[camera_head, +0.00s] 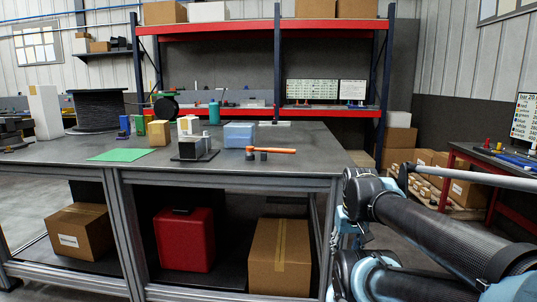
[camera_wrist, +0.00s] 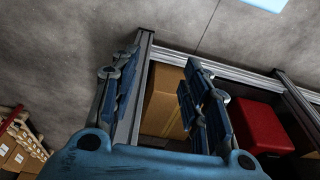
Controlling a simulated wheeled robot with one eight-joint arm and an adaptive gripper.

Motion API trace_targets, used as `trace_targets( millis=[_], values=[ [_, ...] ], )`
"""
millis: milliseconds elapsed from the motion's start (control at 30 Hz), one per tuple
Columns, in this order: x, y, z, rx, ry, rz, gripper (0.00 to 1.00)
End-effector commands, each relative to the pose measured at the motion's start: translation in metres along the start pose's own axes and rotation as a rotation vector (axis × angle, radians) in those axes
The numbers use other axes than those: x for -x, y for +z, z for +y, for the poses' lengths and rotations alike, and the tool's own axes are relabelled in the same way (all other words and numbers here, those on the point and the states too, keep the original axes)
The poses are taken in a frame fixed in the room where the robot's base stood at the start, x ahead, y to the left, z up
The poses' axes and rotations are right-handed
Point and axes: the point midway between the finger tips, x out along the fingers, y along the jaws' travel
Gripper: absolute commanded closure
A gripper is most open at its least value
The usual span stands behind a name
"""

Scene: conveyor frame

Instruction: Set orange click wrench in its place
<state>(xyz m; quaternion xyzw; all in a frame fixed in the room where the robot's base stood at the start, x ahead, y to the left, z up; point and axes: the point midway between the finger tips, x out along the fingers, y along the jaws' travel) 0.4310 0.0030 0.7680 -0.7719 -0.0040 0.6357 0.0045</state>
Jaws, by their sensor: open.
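The orange click wrench (camera_head: 270,150) lies near the right end of the grey workbench (camera_head: 235,170) in the head view, its handle pointing right. Small dark cylindrical pieces (camera_head: 263,156) are just in front of its left end. I cannot tell which spot is the wrench's place. My gripper (camera_wrist: 158,88) is open and empty in the wrist view, its blue fingers spread apart, with the bench frame and the cardboard box below the bench behind them. The wrench is not visible in the wrist view. The gripper's fingers cannot be made out in the head view, where my arm fills the lower right.
A dark block on a base (camera_head: 193,149), a pale blue box (camera_head: 240,134) and a green sheet (camera_head: 118,155) are left of the wrench. A red case (camera_head: 184,240) and a cardboard box (camera_head: 280,258) sit under the bench. A red-framed table (camera_head: 490,160) stands at right.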

Motion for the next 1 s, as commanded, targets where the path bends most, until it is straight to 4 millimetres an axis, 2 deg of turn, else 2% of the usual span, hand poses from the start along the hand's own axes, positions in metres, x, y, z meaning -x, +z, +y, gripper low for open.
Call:
trace_targets(
  millis=[167,367,700,1000],
  values=[
    [0.024,-0.028,-0.022,-0.143,-0.078,-0.033,0.57],
    [0.062,-0.077,-0.049,-0.397,-0.216,-0.107,0.57],
    [0.118,-0.178,-0.087,-0.8,-0.435,-0.294,0.57],
    [0.157,-0.273,-0.103,-1.099,-0.595,-0.509,0.57]
  ],
)
